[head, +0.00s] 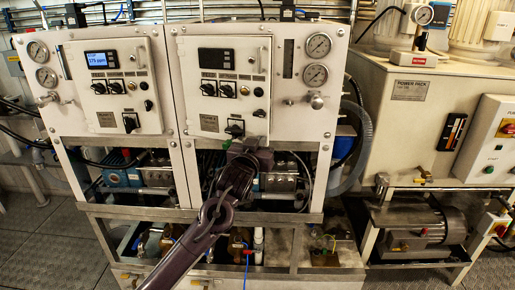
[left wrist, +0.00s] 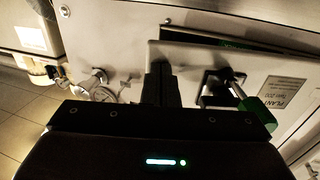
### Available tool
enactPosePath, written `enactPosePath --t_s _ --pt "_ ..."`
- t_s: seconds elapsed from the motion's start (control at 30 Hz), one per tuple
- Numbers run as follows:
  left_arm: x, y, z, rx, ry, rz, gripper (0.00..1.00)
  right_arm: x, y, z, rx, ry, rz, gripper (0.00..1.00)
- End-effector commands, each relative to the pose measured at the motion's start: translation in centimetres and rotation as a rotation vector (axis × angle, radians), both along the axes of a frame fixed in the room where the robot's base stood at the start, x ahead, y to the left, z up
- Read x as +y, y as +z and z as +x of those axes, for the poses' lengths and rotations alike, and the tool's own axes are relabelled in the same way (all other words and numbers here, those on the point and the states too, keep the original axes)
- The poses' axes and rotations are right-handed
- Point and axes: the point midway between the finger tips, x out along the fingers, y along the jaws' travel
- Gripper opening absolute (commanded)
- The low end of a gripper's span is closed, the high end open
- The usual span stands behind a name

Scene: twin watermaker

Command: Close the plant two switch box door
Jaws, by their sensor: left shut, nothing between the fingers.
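The plant two switch box door (head: 212,118) is the white panel on the right half of the twin cabinet, with a dark display, black rotary switches and a handle. In the left wrist view the door (left wrist: 205,58) stands slightly ajar, with a dark wedge-shaped gap along one edge. A black rotary switch (left wrist: 215,88) and part of a label show on it. My right gripper is not in view.
The plant one door (head: 112,85), with a lit display, is beside it on the left. Pressure gauges (head: 318,58) sit right of the door. A frame rail (head: 300,218), pumps and hoses lie below. A power pack (head: 410,110) stands at the right.

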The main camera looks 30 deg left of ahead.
Motion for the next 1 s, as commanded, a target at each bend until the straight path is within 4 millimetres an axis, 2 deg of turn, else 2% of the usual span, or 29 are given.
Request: enactPosePath --t_s 0.03,0.1,0.27,0.43,1.0 --pt "-0.1 -0.2 0.8 -0.005 0.024 -0.006 0.0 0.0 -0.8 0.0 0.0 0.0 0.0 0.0" --pt "0.1 -0.2 1.9 -0.002 0.065 -0.008 0.0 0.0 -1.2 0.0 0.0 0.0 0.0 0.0" --pt "0.7 0.0 4.2 0.001 0.152 -0.005 0.0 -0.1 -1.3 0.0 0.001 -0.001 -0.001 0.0" --pt "1.6 0.0 6.1 0.005 0.166 -0.001 0.0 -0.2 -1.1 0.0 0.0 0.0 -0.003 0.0" --pt "1.8 0.6 6.6 -0.006 0.164 0.001 0.0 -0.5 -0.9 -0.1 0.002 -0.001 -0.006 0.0"
